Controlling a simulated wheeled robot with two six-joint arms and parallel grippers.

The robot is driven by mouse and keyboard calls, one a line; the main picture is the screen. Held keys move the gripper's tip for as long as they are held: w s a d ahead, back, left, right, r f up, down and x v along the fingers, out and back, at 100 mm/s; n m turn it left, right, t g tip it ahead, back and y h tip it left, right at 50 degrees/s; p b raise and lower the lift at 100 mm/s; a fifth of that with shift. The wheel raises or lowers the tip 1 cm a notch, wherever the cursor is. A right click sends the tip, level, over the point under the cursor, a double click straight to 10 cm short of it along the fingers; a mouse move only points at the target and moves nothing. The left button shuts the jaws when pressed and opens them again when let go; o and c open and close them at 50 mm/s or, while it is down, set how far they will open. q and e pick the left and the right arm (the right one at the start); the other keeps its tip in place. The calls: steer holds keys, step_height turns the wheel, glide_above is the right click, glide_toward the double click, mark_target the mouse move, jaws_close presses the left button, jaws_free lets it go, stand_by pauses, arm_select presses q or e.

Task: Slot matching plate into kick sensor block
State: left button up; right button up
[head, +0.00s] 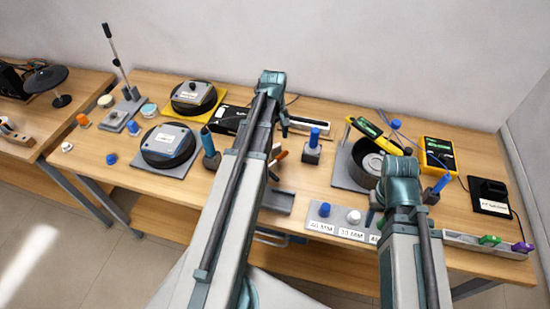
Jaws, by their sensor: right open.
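A grey strip (336,228) at the front edge carries labels reading 40 MM and 33 MM, with a blue knob (324,209) and a white knob (353,216); a further label is partly hidden by my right arm. A round grey open drum (369,160) stands on a grey base plate behind it. I cannot tell for sure which part is the kick sensor block. My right gripper (376,205) is open, low beside the strip's right end and in front of the drum. My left gripper (284,128) is mostly hidden by its arm, above the table's middle.
Two black round pads with labelled grey boxes, one on a grey plate (138,163) and one on a yellow plate (214,108), stand left. A yellow meter (437,153), a black box (489,195) and a tray with green and purple knobs (460,239) are right.

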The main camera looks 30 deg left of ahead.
mark_target(275, 146)
arm_select(q)
steer(key=shift+f, duration=0.3)
arm_select(e)
steer(key=shift+f, duration=0.3)
arm_select(q)
steer(key=f+b, duration=0.3)
steer(key=w+f+b, duration=0.1)
steer(key=f+b, duration=0.1)
steer(key=shift+f, duration=0.15)
arm_select(e)
step_height(275, 146, down, 5)
steer(key=shift+f, duration=0.1)
arm_select(q)
jaws_close()
steer(key=shift+r, duration=0.2)
